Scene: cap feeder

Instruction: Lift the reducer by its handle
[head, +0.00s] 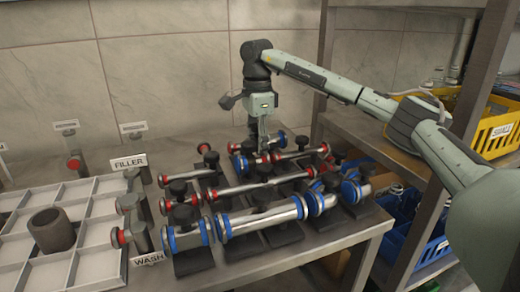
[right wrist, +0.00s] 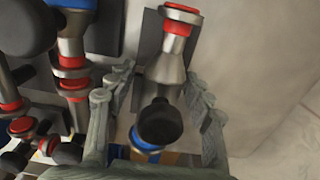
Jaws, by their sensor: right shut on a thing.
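The reducer (right wrist: 172,62) shows in the right wrist view as a grey metal cone with a red ring at its narrow end and a blue ring at its wide end. Its dark handle (right wrist: 160,123) has a round knob that points at the camera. My right gripper (right wrist: 158,80) has a finger on each side of the reducer and is shut on it; the exact contact at the handle is hard to see. In the head view the right gripper (head: 263,150) points down at the back of the pipe rows and hides much of the reducer. My left gripper is out of view.
Several pipe fittings with red or blue rings, such as a long blue-ringed pipe (head: 262,218), stand close in front on dark stands. A white divided tray (head: 100,254) holds a brown cup (head: 52,231) at left. Shelves with a yellow crate (head: 497,136) stand at right.

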